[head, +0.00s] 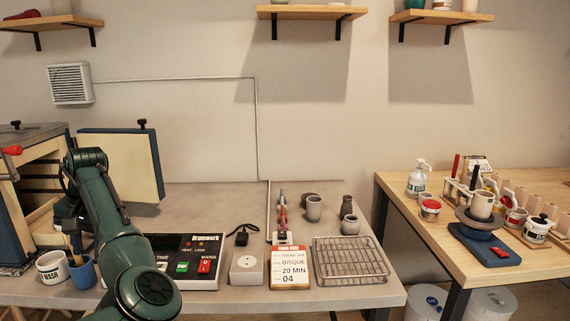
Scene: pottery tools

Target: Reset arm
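My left arm rises from the bottom left of the head view and bends over near the kiln. My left gripper (68,212) is only partly visible as a dark shape behind the arm's upper link, in front of the open kiln (36,190). Its fingertips are too hidden to tell whether they are open or shut. I see nothing clearly held. My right gripper and arm are not in view.
A white mug (52,267) and blue cup (83,273) stand below the gripper. The control box (206,283), socket box (246,266), bisque sign (290,268) and wire rack (350,260) line the grey table. A wooden table (440,230) with pottery stands right.

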